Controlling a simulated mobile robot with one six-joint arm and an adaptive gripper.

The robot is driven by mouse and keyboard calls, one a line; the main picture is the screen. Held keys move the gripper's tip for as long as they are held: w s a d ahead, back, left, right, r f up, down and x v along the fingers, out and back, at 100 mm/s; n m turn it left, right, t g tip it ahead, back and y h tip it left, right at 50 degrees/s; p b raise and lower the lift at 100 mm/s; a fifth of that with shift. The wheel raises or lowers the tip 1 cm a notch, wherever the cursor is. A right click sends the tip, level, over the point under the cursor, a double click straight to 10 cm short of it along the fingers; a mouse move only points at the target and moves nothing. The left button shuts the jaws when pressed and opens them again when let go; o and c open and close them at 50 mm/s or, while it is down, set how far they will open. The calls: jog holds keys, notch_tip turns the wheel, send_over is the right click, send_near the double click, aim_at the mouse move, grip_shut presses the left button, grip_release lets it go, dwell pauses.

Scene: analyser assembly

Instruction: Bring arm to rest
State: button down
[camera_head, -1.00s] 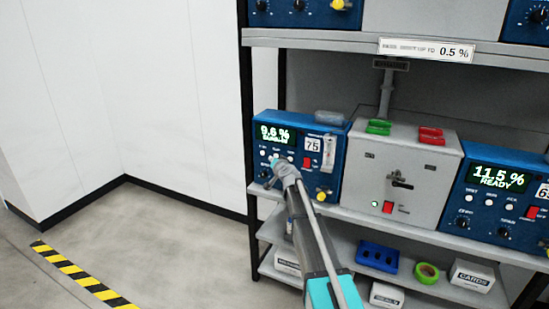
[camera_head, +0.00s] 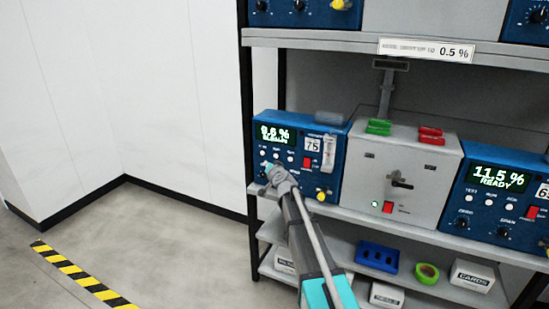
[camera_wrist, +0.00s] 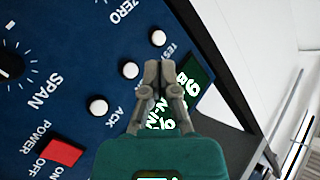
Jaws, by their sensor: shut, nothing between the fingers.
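My gripper (camera_wrist: 151,75) is shut and empty in the wrist view, its fingertips together in front of the left blue analyser (camera_wrist: 45,60). The fingers overlap part of its green display (camera_wrist: 190,95) and lie close to the white buttons; I cannot tell whether they touch the panel. In the head view the left analyser (camera_head: 335,180) stands on the middle shelf, and my arm's end (camera_head: 270,170) covers its lower left front. Its display (camera_head: 273,133) is lit, with the lower line blurred.
A grey box (camera_head: 430,170) with a black handle stands beside the analyser, with green (camera_head: 378,127) and red (camera_head: 431,135) pieces on top. A second blue analyser (camera_head: 480,215) reads 11.5 % READY. The lower shelf holds a blue tray (camera_head: 377,256) and green tape (camera_head: 427,272). Floor at left is open.

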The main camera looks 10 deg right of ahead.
dwell(0.3)
jog(key=s+a+f+n+g, duration=0.1)
jog(key=s+f+n+g, duration=0.2)
jog(key=s+f+g, duration=0.95)
jog(key=s+a+f+n+g, duration=0.1)
jog(key=s+f+n, duration=0.2)
jog(key=s, duration=1.9)
jog(key=s+d+g+h+p, duration=0.1)
jog(key=s+d+g+h, duration=0.15)
jog(key=s, duration=0.65)
notch_tip(320, 180, up, 13)
jog(key=p, duration=1.2)
jog(key=shift+f, duration=0.15)
jog(key=shift+d, duration=0.1)
